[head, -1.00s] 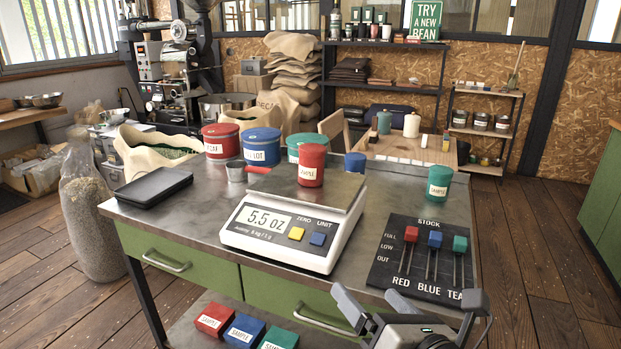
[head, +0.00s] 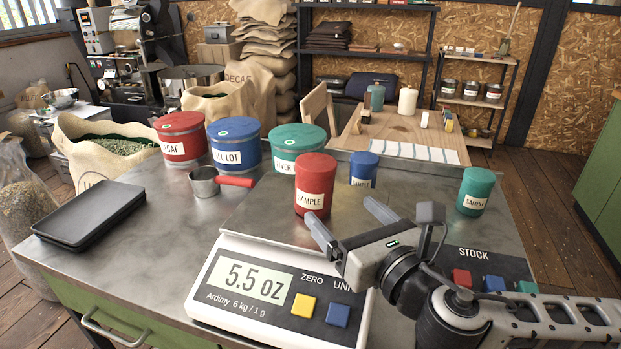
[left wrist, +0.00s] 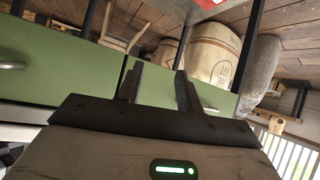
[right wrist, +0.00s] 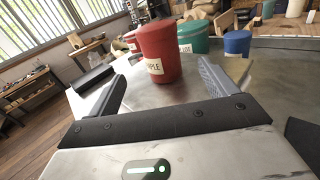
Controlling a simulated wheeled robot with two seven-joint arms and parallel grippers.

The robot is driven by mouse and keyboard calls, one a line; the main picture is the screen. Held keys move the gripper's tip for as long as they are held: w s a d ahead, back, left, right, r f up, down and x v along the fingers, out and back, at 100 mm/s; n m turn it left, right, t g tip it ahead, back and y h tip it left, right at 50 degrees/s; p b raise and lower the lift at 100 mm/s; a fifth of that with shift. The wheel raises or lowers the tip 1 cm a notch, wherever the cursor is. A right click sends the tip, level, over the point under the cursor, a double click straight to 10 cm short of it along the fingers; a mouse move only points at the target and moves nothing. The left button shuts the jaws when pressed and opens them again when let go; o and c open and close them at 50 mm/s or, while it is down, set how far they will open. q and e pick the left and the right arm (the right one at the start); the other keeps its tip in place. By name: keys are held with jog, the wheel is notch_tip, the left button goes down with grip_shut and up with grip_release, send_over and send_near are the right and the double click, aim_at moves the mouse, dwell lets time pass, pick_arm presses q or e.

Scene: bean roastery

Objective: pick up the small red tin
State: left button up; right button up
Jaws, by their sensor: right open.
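The small red tin (head: 315,185), labelled SAMPLE, stands upright on the metal plate of the scale (head: 230,318), whose display reads 5.5 oz. My right gripper (head: 348,217) is open and empty, in front of the tin and slightly to its right in the head view. In the right wrist view, the red tin (right wrist: 160,50) shows between and beyond the spread fingers (right wrist: 165,85), apart from them. My left gripper (left wrist: 157,85) shows only in the left wrist view; its fingers are apart with nothing between them, facing green drawer fronts.
A small blue tin (head: 363,170) stands close behind the red tin, and a small teal tin (head: 475,192) stands to the right. Large red (head: 183,140), blue (head: 233,146) and teal (head: 297,150) canisters stand behind left. A scoop (head: 204,182) and black tray (head: 90,215) lie left.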

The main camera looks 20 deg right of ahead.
aim_at(310, 177)
jog(key=w, duration=0.4)
jog(key=w+a+p, duration=0.1)
jog(key=w, duration=0.3)
jog(key=w+a, duration=0.1)
jog(key=w, duration=0.3)
jog(key=shift+w+a, duration=0.1)
jog(key=c, duration=1.2)
jog(key=shift+c, duration=0.2)
jog(key=shift+r+p, duration=0.15)
jog(key=shift+p, duration=0.15)
